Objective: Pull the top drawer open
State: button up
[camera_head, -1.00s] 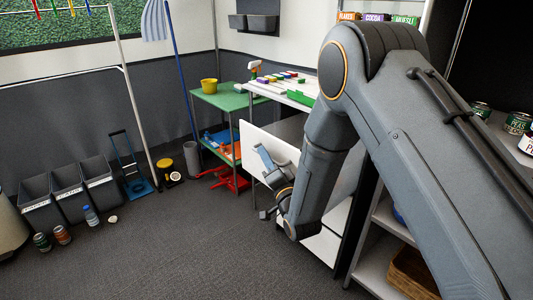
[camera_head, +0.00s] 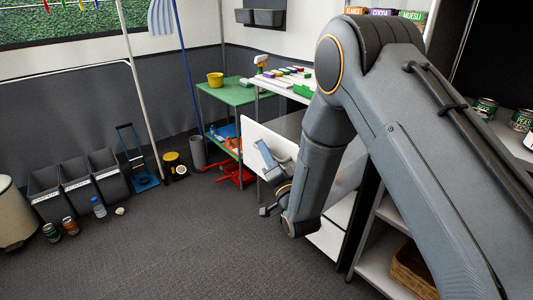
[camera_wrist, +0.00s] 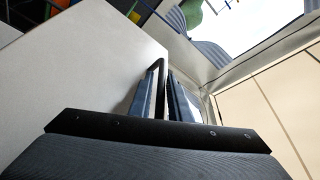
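The top drawer's white front (camera_head: 262,150) stands out from the white cabinet under the counter, with the grey drawer interior (camera_head: 290,126) showing behind it. The drawer is open; my arm hides part of it. My gripper (camera_head: 265,180) is at the outer face of this front. In the wrist view, the white front (camera_wrist: 75,75) fills the left side. The dark bar handle (camera_wrist: 160,75) lies between the two fingers of my gripper (camera_wrist: 163,92), which look closed around it.
A green table (camera_head: 228,94) with a yellow bucket stands behind the drawer. Open shelves with a wicker basket (camera_head: 412,270) are at the right. Bins (camera_head: 75,187), cans and a bottle stand at the left. The floor (camera_head: 170,250) in front is clear.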

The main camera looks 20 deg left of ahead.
jog(key=v, duration=0.7)
jog(key=shift+s+d, duration=0.25)
jog(key=shift+d, duration=0.05)
jog(key=shift+f, duration=0.15)
